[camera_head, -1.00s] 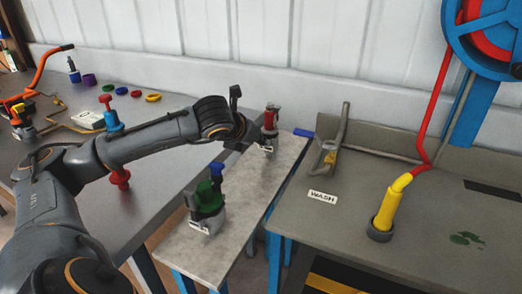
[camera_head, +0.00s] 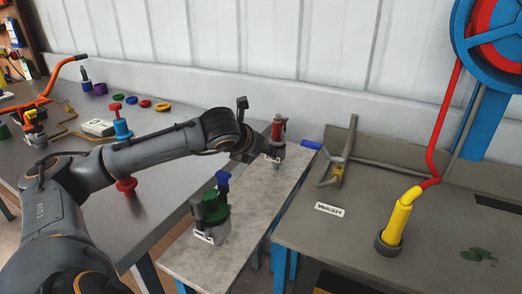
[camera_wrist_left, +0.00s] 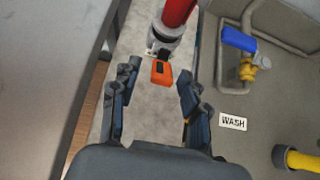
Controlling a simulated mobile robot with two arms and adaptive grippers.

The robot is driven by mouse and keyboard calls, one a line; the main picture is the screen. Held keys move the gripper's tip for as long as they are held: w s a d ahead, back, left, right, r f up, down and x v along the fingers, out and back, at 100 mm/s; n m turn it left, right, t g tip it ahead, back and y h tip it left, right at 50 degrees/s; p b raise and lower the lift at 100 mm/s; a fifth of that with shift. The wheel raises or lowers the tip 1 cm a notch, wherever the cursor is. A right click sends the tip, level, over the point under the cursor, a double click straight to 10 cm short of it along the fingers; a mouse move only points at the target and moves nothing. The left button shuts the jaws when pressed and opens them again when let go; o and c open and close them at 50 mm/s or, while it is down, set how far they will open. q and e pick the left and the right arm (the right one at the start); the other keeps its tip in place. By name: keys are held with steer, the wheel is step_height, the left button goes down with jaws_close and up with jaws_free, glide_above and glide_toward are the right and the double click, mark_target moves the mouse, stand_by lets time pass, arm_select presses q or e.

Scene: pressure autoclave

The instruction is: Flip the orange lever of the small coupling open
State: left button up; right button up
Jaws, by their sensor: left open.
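The small coupling (camera_wrist_left: 165,40) is a grey fitting with a red upper part, at the far end of the narrow grey bench. In the head view, its red part (camera_head: 277,130) stands upright just beyond the end of my left arm. Its orange lever (camera_wrist_left: 162,72) shows in the left wrist view, pointing toward me from the coupling's base. My left gripper (camera_wrist_left: 155,85) is open, with one finger on each side of the orange lever and a gap on both sides. In the head view, my left wrist hides the gripper and the lever. My right gripper is not in view.
A larger fitting with green and blue parts (camera_head: 212,210) stands on the narrow bench (camera_head: 250,205). To the right, a wash sink (camera_head: 335,245) has a blue-handled tap (camera_wrist_left: 238,40) and a yellow nozzle (camera_head: 397,220). A grey table (camera_head: 165,190) lies left.

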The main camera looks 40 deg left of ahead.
arm_select(q)
steer(key=shift+r, duration=0.1)
steer(key=v, duration=1.2)
stand_by(0.4)
